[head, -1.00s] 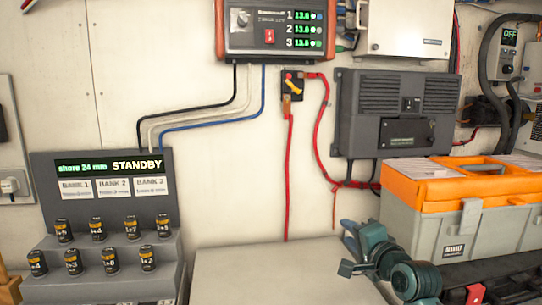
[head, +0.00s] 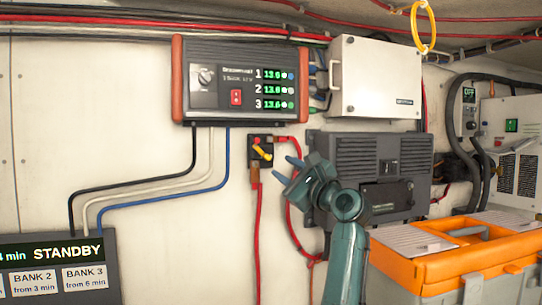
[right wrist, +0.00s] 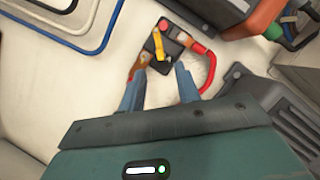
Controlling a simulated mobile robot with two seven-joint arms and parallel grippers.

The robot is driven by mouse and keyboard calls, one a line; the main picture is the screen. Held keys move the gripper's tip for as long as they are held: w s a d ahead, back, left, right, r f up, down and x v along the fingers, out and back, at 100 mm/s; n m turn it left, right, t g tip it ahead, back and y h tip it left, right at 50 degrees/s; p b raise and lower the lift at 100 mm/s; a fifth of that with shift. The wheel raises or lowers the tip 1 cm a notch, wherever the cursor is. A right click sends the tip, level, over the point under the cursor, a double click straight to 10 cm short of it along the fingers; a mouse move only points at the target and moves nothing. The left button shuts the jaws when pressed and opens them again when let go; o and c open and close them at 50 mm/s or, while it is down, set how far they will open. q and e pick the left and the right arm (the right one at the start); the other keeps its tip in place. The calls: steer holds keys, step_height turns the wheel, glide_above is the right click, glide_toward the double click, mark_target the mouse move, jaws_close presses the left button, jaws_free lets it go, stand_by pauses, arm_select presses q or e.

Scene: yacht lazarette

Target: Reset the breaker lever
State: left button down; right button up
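The breaker (head: 261,151) is a small black block on the white wall, with a yellow lever (head: 262,153) and a red button; red cables run from it. In the head view the lever slants down to the right. The breaker also shows in the right wrist view (right wrist: 168,47), with its yellow lever (right wrist: 159,45) beyond my fingertips. My right gripper (head: 288,169) is open and empty, just right of and slightly below the breaker, its two blue fingers apart and pointing toward it. The fingers appear clear of the lever. My left gripper is not in view.
A charger (head: 240,82) with green readouts hangs above the breaker. A dark grey unit (head: 400,160) is behind my right arm. An orange-lidded toolbox (head: 455,250) stands at lower right. A STANDBY panel (head: 60,265) is at lower left. The wall left of the breaker is mostly clear.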

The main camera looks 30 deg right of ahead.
mark_target(268, 158)
steer(key=p+x, duration=0.1)
steer(key=x, duration=0.5)
steer(key=shift+w, duration=0.1)
jaws_close()
